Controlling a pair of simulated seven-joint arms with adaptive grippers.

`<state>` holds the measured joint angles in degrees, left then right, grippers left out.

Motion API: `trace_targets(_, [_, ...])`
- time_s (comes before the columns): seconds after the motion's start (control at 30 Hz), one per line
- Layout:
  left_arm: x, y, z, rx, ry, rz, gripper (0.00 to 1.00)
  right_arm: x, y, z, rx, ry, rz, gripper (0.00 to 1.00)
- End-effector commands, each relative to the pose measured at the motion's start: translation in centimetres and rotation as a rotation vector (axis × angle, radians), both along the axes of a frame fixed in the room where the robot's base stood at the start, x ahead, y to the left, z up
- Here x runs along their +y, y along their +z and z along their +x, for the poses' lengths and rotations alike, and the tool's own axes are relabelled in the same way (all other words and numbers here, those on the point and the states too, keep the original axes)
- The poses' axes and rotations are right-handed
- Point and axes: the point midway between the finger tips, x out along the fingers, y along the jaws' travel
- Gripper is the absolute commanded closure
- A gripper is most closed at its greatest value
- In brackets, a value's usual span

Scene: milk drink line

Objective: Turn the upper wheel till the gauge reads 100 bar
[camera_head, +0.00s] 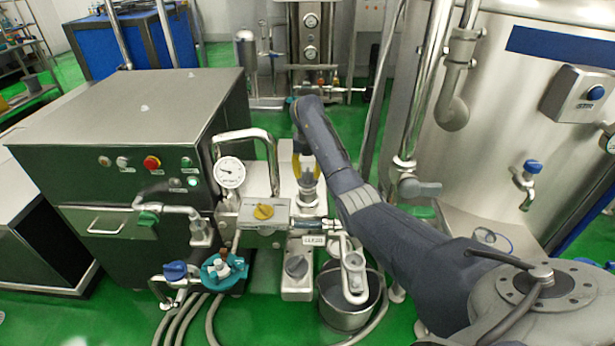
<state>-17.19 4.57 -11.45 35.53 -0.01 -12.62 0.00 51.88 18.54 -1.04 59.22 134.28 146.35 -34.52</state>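The round white pressure gauge (229,172) stands left of centre on the homogenizer block, its dark needle pointing to the left; its numbers are too small to read. A yellow wheel (297,168) shows partly at the top of the pale valve column, edge-on and mostly covered by my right arm. My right arm reaches in from the lower right and bends down over this wheel. My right gripper (301,150) is at the wheel, largely hidden by the wrist, so its fingers and any contact cannot be made out. My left gripper is not in view.
A bent steel pipe (246,134) arches beside the wheel. A steel bucket (346,306) stands below. A dark cabinet (130,130) fills the left; a large steel tank (500,120) stands right.

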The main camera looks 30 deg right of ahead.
Motion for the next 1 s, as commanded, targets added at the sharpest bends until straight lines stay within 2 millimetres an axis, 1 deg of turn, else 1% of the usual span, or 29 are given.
trace_targets(0.1, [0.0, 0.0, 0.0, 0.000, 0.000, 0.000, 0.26, 0.0, -1.0, 0.0, 0.001, -0.001, 0.001, 0.66])
trace_targets(0.2, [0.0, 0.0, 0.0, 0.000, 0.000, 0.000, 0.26, 0.0, -1.5, 0.0, -0.001, -0.001, 0.001, 0.66])
trace_targets(0.6, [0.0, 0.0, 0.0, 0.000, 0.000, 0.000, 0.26, 0.0, -1.8, 0.0, -0.001, -0.001, 0.000, 0.66])
trace_targets(0.63, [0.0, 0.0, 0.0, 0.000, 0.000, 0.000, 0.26, 0.0, -1.8, 0.0, -0.001, -0.001, 0.000, 0.65])
trace_targets(0.93, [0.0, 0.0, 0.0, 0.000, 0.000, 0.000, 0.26, 0.0, -1.8, 0.0, -0.001, -0.001, 0.000, 0.99])
trace_targets(1.0, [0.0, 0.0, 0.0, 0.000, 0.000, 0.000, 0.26, 0.0, -1.8, 0.0, -0.001, -0.001, 0.000, 1.00])
